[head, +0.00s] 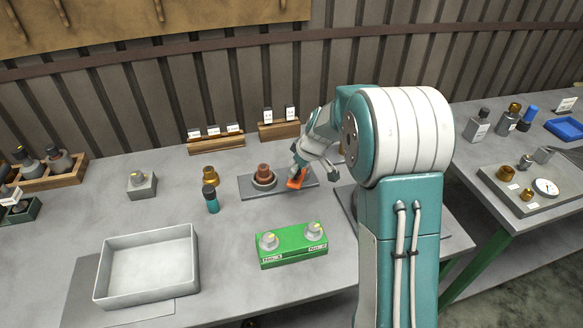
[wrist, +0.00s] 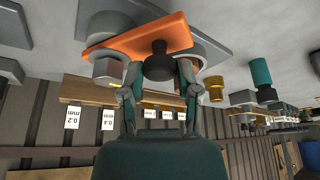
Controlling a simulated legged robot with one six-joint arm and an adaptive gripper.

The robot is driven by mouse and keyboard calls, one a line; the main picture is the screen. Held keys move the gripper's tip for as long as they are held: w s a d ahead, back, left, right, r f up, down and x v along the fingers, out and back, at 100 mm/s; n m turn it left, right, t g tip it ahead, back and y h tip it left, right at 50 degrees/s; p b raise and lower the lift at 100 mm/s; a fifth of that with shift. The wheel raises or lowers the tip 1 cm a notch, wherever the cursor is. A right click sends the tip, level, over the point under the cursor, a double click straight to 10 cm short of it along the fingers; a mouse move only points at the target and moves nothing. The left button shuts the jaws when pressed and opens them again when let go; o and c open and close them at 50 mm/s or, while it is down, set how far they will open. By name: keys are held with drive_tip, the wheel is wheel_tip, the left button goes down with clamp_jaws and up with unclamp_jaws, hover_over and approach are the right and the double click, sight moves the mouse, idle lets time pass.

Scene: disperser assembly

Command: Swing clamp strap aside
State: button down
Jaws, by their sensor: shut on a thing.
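The orange clamp strap (head: 297,182) sits at the right part of a grey base plate (head: 246,192), beside a round fixture holding a reddish-brown part (head: 263,170). In the wrist view the orange strap (wrist: 130,40) runs across the upper middle, with a black knob (wrist: 158,58) at its near side. My gripper (head: 299,168) is over the strap, coming from the right. In the wrist view my gripper (wrist: 158,76) has its two fingers on either side of the knob, closed on it. The strap's far end and the finger contacts are partly hidden.
A green block (head: 291,252) with two knobs stands in front. A teal bottle (head: 211,200) and a brass part (head: 210,175) stand left of the plate. A light tray (head: 148,298) is at front left. Wooden label racks (head: 216,145) stand behind.

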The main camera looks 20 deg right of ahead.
drive_tip(key=shift+s+d+f+n+g+y, duration=0.1)
drive_tip(key=shift+s+d+n+g+y, duration=0.25)
drive_tip(key=shift+n, duration=0.5)
drive_tip(key=shift+s+d+f+n+g+y, duration=0.15)
drive_tip(key=shift+d+n, duration=0.4)
drive_tip(key=shift+n, duration=0.3)
drive_tip(key=shift+w, duration=0.1)
drive_tip(key=shift+c, duration=1.8)
unclamp_jaws()
drive_tip(key=shift+w+r, duration=0.1)
drive_tip(key=shift+d+r, duration=0.1)
drive_tip(key=shift+r, duration=0.05)
drive_tip(key=shift+d+r, duration=0.1)
drive_tip(key=shift+r, duration=0.25)
drive_tip(key=v, duration=1.1)
